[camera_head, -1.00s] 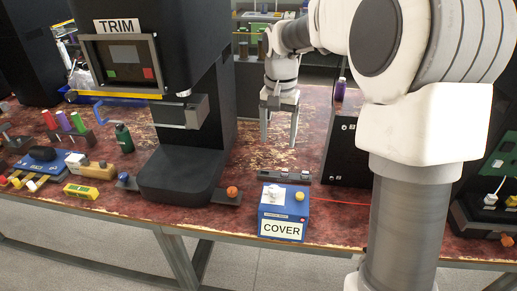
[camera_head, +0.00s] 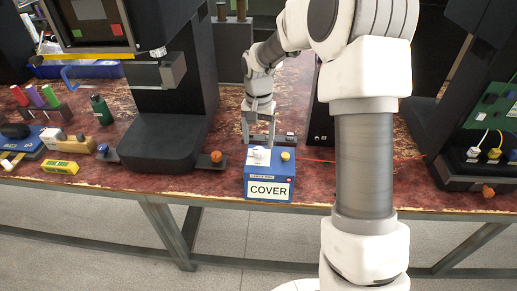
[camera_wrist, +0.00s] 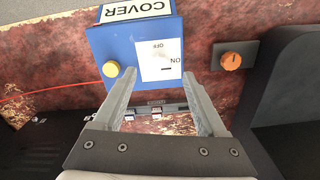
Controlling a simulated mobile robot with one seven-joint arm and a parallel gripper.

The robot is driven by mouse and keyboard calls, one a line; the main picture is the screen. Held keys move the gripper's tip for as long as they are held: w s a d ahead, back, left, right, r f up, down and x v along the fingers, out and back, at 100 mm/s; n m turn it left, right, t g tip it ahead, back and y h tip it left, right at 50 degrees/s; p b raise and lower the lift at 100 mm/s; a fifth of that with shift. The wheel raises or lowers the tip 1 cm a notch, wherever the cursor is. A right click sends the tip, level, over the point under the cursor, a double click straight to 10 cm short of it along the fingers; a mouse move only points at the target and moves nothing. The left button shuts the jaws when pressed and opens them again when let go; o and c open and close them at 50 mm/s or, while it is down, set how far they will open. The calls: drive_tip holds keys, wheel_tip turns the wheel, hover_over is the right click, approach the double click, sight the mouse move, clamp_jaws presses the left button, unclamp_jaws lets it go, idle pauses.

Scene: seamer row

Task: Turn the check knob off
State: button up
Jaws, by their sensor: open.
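A blue box (camera_head: 262,168) with a COVER sign on its front stands near the table's front edge. On its top is a white knob (camera_head: 261,155) on a white plate (camera_wrist: 160,50) marked ON and OFF. The knob barely stands out from the plate in the wrist view, so its setting is hard to tell. A yellow button (camera_head: 285,156) sits beside it. My gripper (camera_head: 258,140) points down, open and empty, just behind and above the knob. In the wrist view my gripper (camera_wrist: 159,78) has its fingertips on either side of the plate's near edge, apart from the knob.
An orange knob (camera_head: 216,156) sits on a dark bracket left of the box, beside the black machine (camera_head: 165,140). A small dark rail (camera_wrist: 155,109) lies behind the box. A red line runs right from the box. A black panel stands at right.

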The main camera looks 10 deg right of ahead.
sight(259, 150)
drive_tip(key=shift+f, duration=1.7)
clamp_jaws()
